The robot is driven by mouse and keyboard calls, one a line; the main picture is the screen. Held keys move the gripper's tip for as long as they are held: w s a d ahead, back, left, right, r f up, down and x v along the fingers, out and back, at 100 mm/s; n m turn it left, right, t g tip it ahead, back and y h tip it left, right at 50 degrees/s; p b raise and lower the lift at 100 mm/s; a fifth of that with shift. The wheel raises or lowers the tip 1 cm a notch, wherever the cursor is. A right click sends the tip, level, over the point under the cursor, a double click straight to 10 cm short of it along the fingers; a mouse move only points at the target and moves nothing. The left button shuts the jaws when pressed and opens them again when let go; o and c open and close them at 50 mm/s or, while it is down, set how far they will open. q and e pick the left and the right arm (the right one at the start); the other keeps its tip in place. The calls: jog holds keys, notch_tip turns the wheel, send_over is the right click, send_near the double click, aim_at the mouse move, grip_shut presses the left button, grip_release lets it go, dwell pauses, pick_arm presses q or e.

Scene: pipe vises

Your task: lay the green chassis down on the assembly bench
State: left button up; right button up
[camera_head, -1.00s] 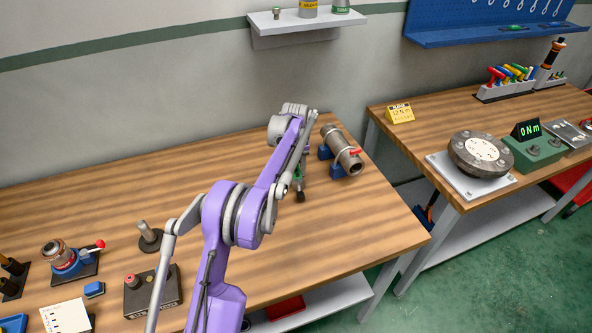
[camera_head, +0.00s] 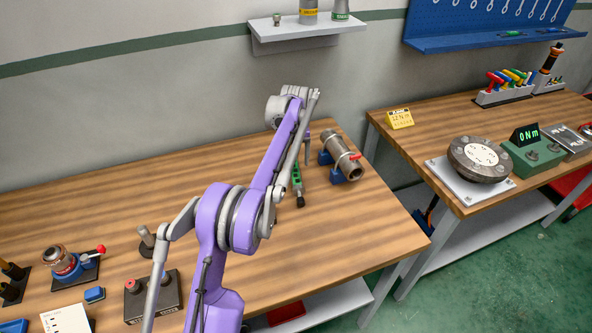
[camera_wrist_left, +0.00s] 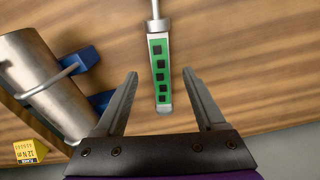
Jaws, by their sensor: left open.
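The green chassis (camera_head: 297,180) lies on the wooden assembly bench (camera_head: 385,222), towards its right end. In the left wrist view the chassis (camera_wrist_left: 160,72) is a narrow green strip with several dark square pockets in a pale frame. A metal shaft runs from its far end. My left gripper (camera_head: 307,147) is open above the chassis. In the wrist view its two fingers (camera_wrist_left: 160,80) stand apart on either side of the strip, with clear gaps and nothing held. My purple arm covers part of the chassis in the head view. My right gripper is not in view.
A grey pipe (camera_head: 341,156) in blue supports lies just right of the chassis. Fixtures including a black button box (camera_head: 153,297) stand at the bench's left front. A second bench (camera_head: 462,117) holds a round flanged part (camera_head: 480,159). The bench's middle left is clear.

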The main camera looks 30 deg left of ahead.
pick_arm(q)
jog(key=s+d+r+m+t, duration=0.1)
jog(key=s+d+r+m, duration=0.1)
jog(key=s+d+r, duration=0.55)
jog(key=s+d+r+m+t, duration=0.2)
jog(key=s+d, duration=0.3)
jog(key=s, duration=0.3)
jog(key=s+d+f+m+t, duration=0.1)
jog(key=s+d+f, duration=0.2)
jog(key=s, duration=0.7)
jog(key=s+d+f+m+t, duration=0.1)
jog(key=s+d+f+m, duration=0.1)
jog(key=s+f, duration=0.5)
jog(key=s+d, duration=0.1)
jog(key=s, duration=0.2)
jog(key=shift+f, duration=0.2)
